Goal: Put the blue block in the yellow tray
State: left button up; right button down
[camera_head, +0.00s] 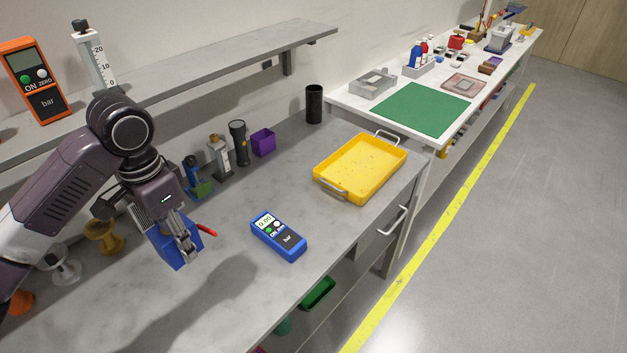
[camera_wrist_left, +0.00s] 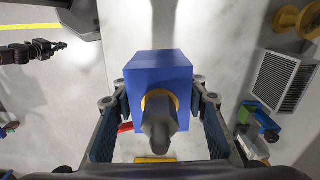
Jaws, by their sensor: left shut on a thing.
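The blue block (camera_head: 168,248) is held in my left gripper (camera_head: 186,250), above the left part of the grey bench. In the left wrist view the blue block (camera_wrist_left: 160,75) sits between the two fingers of my left gripper (camera_wrist_left: 155,105), which are shut on its sides. A grey knob with a yellow ring shows in front of the block there. The yellow tray (camera_head: 328,184) lies on the bench to the right, apart from the block, and looks empty. My right gripper (camera_wrist_left: 48,49) shows small and dark at the left of the wrist view; its jaws are unclear.
A blue meter (camera_head: 278,237) lies on the bench between my left gripper and the tray. A red object (camera_head: 206,229) lies behind the block. A purple cup (camera_head: 263,142), a torch (camera_head: 239,143) and a black cylinder (camera_head: 314,104) stand along the back, below a shelf (camera_head: 200,75).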

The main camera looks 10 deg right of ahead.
aim_at(347, 182)
jog(key=i+l+z, duration=0.3)
jog(key=i+l, duration=0.25)
jog(key=i+l+z, duration=0.25)
jog(key=i+l, duration=0.35)
